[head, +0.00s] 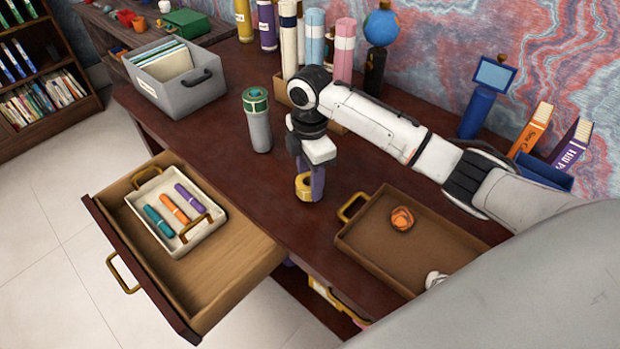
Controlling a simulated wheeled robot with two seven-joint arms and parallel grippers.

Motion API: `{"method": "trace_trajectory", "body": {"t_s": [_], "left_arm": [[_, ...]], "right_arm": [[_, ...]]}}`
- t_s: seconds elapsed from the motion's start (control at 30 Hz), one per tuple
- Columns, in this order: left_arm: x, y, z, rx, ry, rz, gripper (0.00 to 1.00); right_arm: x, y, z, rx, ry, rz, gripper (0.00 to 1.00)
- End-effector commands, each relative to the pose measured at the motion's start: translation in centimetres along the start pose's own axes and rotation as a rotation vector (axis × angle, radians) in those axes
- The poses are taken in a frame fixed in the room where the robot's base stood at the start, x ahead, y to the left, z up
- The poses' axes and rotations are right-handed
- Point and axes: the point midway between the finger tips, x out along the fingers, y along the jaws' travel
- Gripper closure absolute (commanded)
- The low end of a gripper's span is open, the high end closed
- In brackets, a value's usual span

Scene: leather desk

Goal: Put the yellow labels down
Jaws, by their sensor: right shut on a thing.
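My right gripper (309,180) points down over the middle of the dark red desk, below the white wrist. It is shut on the yellow labels (301,188), a small yellow roll seen partly at the fingertips. The fingers hide part of the roll. It is at or just above the desk top; I cannot tell whether it touches. A purple part shows beside the roll on its right. My left gripper is not in view.
A brown tray (365,238) with an orange ball (402,218) is at the right front. A grey-green canister (257,122) stands left of the gripper. The open drawer (235,262) holds a white tray (206,236) with markers. A grey file box (203,92) stands at the back left.

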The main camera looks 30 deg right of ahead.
Motion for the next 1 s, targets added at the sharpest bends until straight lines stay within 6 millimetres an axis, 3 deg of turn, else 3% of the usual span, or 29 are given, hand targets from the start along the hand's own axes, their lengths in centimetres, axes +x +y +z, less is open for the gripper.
{"method": "trace_trajectory", "body": {"t_s": [0.47,0.5,0.6,1.0], "left_arm": [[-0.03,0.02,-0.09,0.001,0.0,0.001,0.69],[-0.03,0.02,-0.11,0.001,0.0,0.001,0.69],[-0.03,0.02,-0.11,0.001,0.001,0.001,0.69],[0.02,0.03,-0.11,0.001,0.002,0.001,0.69]], "right_arm": [[1.14,-0.01,0.02,0.001,-0.001,0.0,0.79],[1.16,0.0,0.02,0.001,-0.001,0.001,0.54],[1.15,0.0,0.02,0.001,-0.001,0.0,0.39],[0.34,0.08,0.01,0.001,0.0,0.003,0.39]]}}
